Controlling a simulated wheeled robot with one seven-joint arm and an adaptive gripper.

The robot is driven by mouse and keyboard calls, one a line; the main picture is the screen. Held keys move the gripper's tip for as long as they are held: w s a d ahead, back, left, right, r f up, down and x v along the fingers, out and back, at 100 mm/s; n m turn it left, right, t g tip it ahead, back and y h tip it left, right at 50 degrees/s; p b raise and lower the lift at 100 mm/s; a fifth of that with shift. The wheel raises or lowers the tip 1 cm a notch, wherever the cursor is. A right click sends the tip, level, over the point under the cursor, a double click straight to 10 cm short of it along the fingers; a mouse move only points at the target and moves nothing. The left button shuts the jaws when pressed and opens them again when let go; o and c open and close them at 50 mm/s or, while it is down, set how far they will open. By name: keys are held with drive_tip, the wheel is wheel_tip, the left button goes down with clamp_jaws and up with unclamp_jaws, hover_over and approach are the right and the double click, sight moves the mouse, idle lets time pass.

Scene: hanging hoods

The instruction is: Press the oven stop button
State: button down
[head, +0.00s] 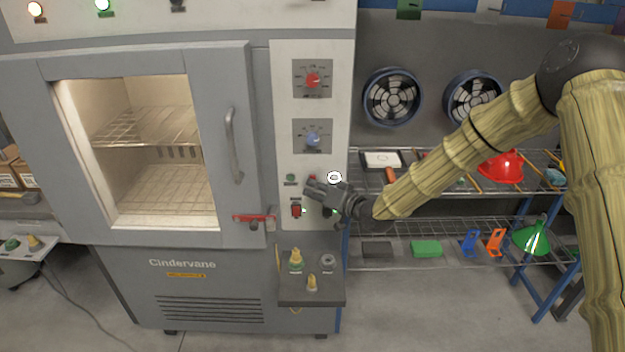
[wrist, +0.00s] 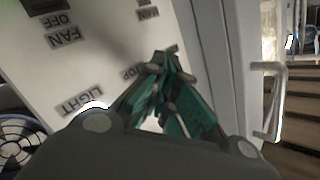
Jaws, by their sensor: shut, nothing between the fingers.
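The grey oven (head: 125,238) stands at the left with its control panel (head: 281,120) on the right side of its front. A small red button (head: 312,178) shows just above my gripper (head: 310,189), between a green button (head: 291,178) and a white lit ring (head: 334,177). My gripper is shut and empty, its fingertips at the panel close to the red button. In the wrist view my fingertips (wrist: 168,64) cover part of an upside-down label ending in "TOP" (wrist: 131,72). The button is hidden there, so I cannot tell whether they touch it.
A red rocker switch (head: 296,210) sits below the buttons. A red dial (head: 313,80) and a blue dial (head: 312,139) are above. A small shelf (head: 311,298) juts out below the panel. The oven door handle (head: 233,145) is to the left. Wire racks (head: 455,222) stand at right.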

drive_tip(key=shift+w, duration=0.4)
idle(0.6)
drive_tip(key=shift+s, duration=0.85)
drive_tip(key=s, duration=0.5)
idle(0.5)
idle(0.5)
